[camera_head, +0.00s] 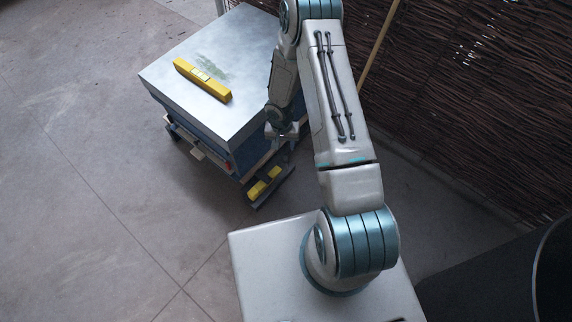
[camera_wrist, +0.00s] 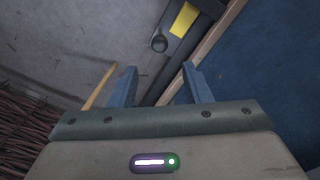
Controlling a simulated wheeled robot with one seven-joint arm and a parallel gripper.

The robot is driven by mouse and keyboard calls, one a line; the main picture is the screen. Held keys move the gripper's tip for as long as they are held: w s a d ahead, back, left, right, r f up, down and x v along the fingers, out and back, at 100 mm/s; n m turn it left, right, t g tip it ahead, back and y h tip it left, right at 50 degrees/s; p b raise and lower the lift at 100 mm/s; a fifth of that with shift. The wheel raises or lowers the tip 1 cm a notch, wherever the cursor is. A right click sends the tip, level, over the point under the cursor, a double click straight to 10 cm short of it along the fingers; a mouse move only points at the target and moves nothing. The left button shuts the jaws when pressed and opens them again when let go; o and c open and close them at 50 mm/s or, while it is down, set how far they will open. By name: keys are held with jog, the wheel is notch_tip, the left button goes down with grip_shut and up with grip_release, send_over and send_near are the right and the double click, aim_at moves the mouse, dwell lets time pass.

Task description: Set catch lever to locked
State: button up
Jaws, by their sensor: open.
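My gripper (camera_head: 283,132) hangs beside the right side of the hive, low near its front right corner. In the wrist view its two blue fingers (camera_wrist: 159,70) are apart with nothing between them. Beyond the fingertips is a dark grey bar (camera_wrist: 172,48) with a yellow block (camera_wrist: 183,20) and a small round dark part (camera_wrist: 159,43) at its edge. I cannot tell for sure which part is the catch lever, nor its setting. In the head view the yellow block (camera_head: 263,187) sits on the dark bar at the hive's base, apart from the gripper.
The hive has a metal lid (camera_head: 215,50) with a yellow bar-shaped tool (camera_head: 202,80) on it. Its blue wall (camera_wrist: 265,80) is close at the right in the wrist view. A woven fence (camera_head: 470,90) stands at the right. Open floor (camera_head: 80,200) lies at the left.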

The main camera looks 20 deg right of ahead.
aim_at(285, 159)
jog(key=f+b, duration=0.1)
jog(key=f, duration=0.3)
jog(key=f+b, duration=0.1)
jog(key=f, duration=0.4)
jog(key=f+b, duration=0.2)
jog(key=f, duration=0.2)
jog(key=shift+s+d+f, duration=0.2)
jog(key=shift+d+f, duration=0.15)
jog(key=shift+f, duration=0.05)
grip_shut()
